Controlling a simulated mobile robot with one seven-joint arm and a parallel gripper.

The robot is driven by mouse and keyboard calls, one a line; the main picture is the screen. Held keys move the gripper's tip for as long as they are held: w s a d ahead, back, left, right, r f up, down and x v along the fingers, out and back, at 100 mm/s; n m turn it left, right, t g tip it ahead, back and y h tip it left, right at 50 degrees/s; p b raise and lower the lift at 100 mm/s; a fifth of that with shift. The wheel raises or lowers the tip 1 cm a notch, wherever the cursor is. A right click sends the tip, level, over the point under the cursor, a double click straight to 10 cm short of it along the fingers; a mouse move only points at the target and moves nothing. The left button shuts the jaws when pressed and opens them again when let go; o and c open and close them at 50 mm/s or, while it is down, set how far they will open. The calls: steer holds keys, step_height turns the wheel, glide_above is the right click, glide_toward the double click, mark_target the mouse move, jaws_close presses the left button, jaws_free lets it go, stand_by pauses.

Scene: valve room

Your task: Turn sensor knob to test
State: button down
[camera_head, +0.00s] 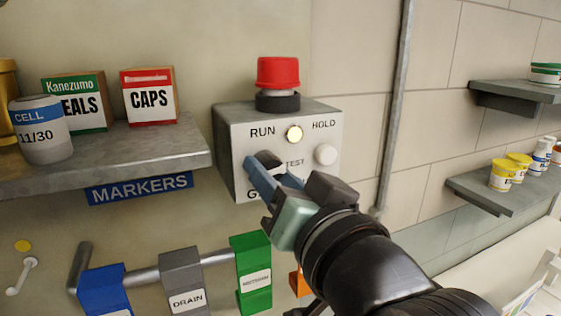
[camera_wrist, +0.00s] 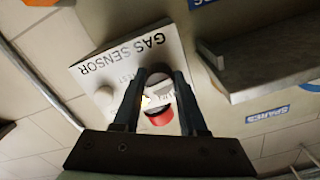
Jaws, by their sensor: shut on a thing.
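The gas sensor box (camera_head: 240,185) is a pale box on the wall with RUN, HOLD and TEST printed on its front. A lit yellow lamp (camera_head: 294,133) and a round white part (camera_head: 325,154) sit on the front. A red cap (camera_head: 278,72) on a black base stands on top. My gripper (camera_head: 277,172) is at the lower left of the front, shut on the dark sensor knob (camera_head: 268,158). In the wrist view, my gripper (camera_wrist: 158,82) has its fingers on both sides of the knob (camera_wrist: 158,73). The fingers hide most of the knob; I cannot tell its pointing.
A grey shelf (camera_head: 150,153) with boxes and a jar is left of the sensor. Blue, grey and green tags (camera_head: 183,280) hang on a rail below. A vertical pipe (camera_head: 395,110) and two small shelves (camera_head: 510,190) are to the right.

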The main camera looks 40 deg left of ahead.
steer(key=shift+r+m+p, duration=0.15)
steer(key=shift+m+p, duration=0.2)
steer(key=shift+m, duration=0.25)
steer(key=shift+c, duration=2.2)
jaws_free()
steer(key=b+v, duration=0.5)
steer(key=v, duration=0.8)
